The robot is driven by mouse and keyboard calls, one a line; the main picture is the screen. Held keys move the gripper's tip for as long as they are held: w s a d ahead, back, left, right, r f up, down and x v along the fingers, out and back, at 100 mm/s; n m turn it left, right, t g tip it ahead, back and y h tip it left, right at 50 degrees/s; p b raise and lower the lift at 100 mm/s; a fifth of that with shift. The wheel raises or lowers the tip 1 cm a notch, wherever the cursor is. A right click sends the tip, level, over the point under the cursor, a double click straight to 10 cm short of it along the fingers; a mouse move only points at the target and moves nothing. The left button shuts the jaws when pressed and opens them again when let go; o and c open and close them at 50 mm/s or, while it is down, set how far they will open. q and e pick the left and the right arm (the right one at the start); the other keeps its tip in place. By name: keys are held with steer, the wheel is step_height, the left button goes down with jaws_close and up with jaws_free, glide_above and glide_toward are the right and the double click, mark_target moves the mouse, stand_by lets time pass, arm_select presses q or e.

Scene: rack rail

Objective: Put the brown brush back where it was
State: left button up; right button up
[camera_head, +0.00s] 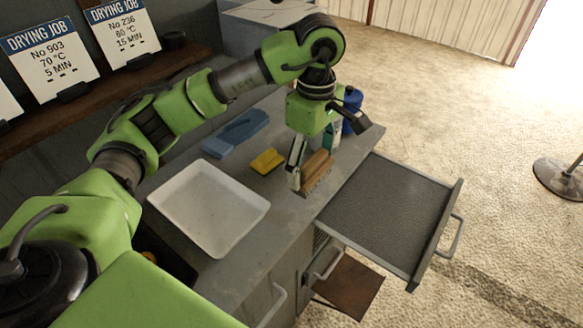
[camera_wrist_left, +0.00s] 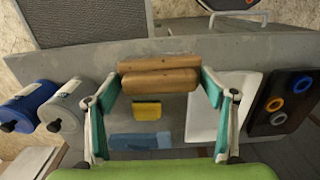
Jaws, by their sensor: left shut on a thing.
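The brown brush (camera_head: 318,168) has a wooden body with two rounded lengths and sits at the right end of the grey worktop, close to the edge by the open drawer. My left gripper (camera_head: 304,165) comes down from above and is shut on it. In the left wrist view the brush (camera_wrist_left: 160,76) lies crosswise between the two teal fingertips (camera_wrist_left: 160,84), which press on its ends. I cannot tell whether its underside touches the worktop. My right gripper is not in view.
An open drawer (camera_head: 385,210) juts out at the right. A white tray (camera_head: 208,205), a yellow sponge (camera_head: 267,161) and a blue cloth-like item (camera_head: 236,133) lie on the worktop. A blue bottle (camera_wrist_left: 38,98) and a grey one (camera_wrist_left: 72,102) stand near the gripper. Signs stand on a shelf.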

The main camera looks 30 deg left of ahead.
arm_select(q)
steer(key=w+a+f+p, duration=0.1)
steer(key=a+f, duration=0.1)
steer(key=w+a+f, duration=0.2)
steer(key=w+a+f+p, duration=0.1)
steer(key=w+a+f, duration=0.1)
steer(key=f, duration=0.1)
steer(key=shift+a+p, duration=0.1)
steer(key=shift+p, duration=0.25)
step_height(320, 180, down, 3)
steer(key=shift+w+a+r+p, duration=0.1)
steer(key=shift+a+p, duration=0.05)
steer(key=shift+p, duration=0.9)
steer(key=shift+f, duration=0.3)
steer(key=shift+f+b, duration=0.25)
steer(key=shift+b, duration=0.15)
steer(key=o, duration=1.1)
steer(key=shift+r, duration=0.1)
steer(key=shift+c, duration=0.2)
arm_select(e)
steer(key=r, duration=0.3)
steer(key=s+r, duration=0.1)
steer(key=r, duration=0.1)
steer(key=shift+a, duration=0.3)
